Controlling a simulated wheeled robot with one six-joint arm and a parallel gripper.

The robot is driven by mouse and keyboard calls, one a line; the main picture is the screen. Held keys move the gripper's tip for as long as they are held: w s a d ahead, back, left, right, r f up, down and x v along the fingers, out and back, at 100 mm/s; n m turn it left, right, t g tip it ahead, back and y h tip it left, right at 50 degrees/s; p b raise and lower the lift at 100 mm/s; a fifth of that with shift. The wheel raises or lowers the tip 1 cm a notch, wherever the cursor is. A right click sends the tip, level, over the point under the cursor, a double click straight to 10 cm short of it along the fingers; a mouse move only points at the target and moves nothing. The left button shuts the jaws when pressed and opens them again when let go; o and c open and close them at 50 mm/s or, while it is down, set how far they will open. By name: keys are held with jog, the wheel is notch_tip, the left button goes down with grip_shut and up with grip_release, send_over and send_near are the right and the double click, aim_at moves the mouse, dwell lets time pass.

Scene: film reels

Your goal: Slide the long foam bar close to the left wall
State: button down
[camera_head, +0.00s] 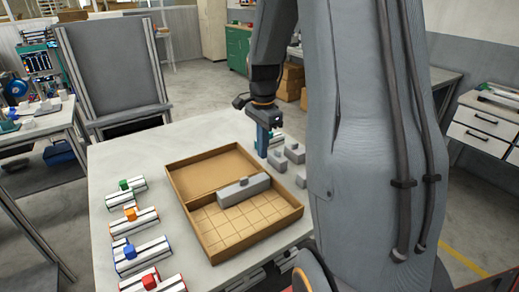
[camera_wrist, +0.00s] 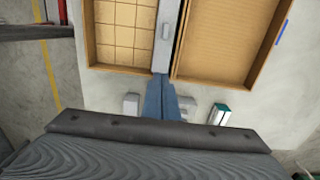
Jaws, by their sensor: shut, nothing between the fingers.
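The long grey foam bar (camera_head: 243,188) lies across the middle of an open cardboard box (camera_head: 192,208), between a gridded floor part and a plain brown part. A small raised knob sits on top of the bar. In the wrist view the bar (camera_wrist: 167,38) runs away from my fingers, gridded floor to its left and plain cardboard to its right. My gripper (camera_head: 263,154) has blue fingers, shut and empty, just beyond the box's far right side. In the wrist view its fingertips (camera_wrist: 161,78) appear at the bar's near end; I cannot tell whether they touch.
Several loose grey blocks (camera_head: 295,153) stand on the table right of the box, close to my gripper. Rails with green, orange, blue and red knobs (camera_head: 130,214) line the table's left side. Bare table (camera_head: 120,165) shows left of the box. A grey chair-like panel (camera_head: 110,70) stands behind.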

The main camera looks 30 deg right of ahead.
aim_at(252, 181)
jog(key=f, duration=0.2)
jog(key=f+p, duration=0.1)
jog(key=f, duration=0.4)
jog(key=shift+a+f+p, duration=0.25)
jog(key=shift+p, duration=0.15)
jog(key=shift+s+a+r+p, duration=0.15)
jog(key=shift+a+p, duration=0.4)
jog(key=shift+a, duration=1.25)
